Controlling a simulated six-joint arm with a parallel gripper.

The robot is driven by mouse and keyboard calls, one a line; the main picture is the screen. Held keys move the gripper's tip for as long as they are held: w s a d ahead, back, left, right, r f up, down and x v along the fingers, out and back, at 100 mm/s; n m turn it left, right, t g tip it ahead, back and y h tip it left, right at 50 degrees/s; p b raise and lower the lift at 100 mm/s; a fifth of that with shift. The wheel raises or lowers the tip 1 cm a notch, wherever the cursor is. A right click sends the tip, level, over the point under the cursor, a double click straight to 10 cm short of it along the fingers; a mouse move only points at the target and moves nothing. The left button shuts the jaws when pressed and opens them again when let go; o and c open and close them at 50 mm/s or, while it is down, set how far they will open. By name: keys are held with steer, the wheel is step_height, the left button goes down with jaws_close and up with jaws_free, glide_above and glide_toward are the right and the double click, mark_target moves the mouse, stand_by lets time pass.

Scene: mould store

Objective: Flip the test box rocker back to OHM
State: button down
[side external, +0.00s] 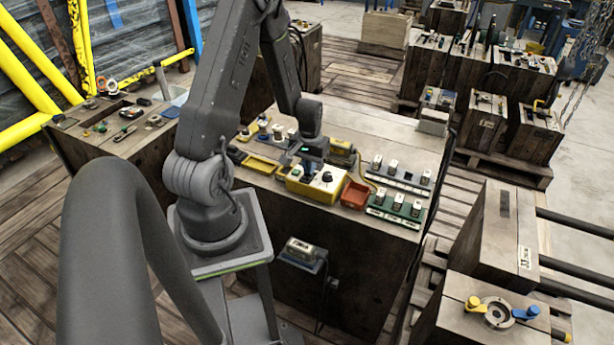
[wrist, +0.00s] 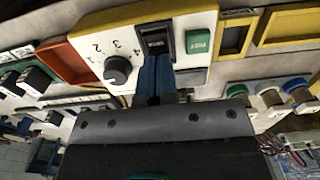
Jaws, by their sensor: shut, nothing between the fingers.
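The test box (side external: 318,184) is a yellow case with a cream top, standing on the wooden bench in the side view. In the wrist view its cream panel (wrist: 140,56) carries a black rocker (wrist: 156,40), a green button (wrist: 198,42) and a dark knob (wrist: 118,70) with numbers around it. My gripper (wrist: 156,62) is shut and empty, with its blue fingertips at the edge of the rocker. I cannot tell whether they touch it. The fingers hide part of the rocker, and its OHM marking cannot be read. In the side view my gripper (side external: 312,165) is over the box.
A red-orange tray (side external: 356,195) sits right of the box, then a green rail of switches (side external: 396,210). A yellow tray (side external: 262,164) lies to the left, and a yellow device (side external: 343,152) stands behind. The bench front edge is close.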

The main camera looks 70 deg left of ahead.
steer(key=shift+f, duration=0.2)
steer(key=shift+r, duration=3.55)
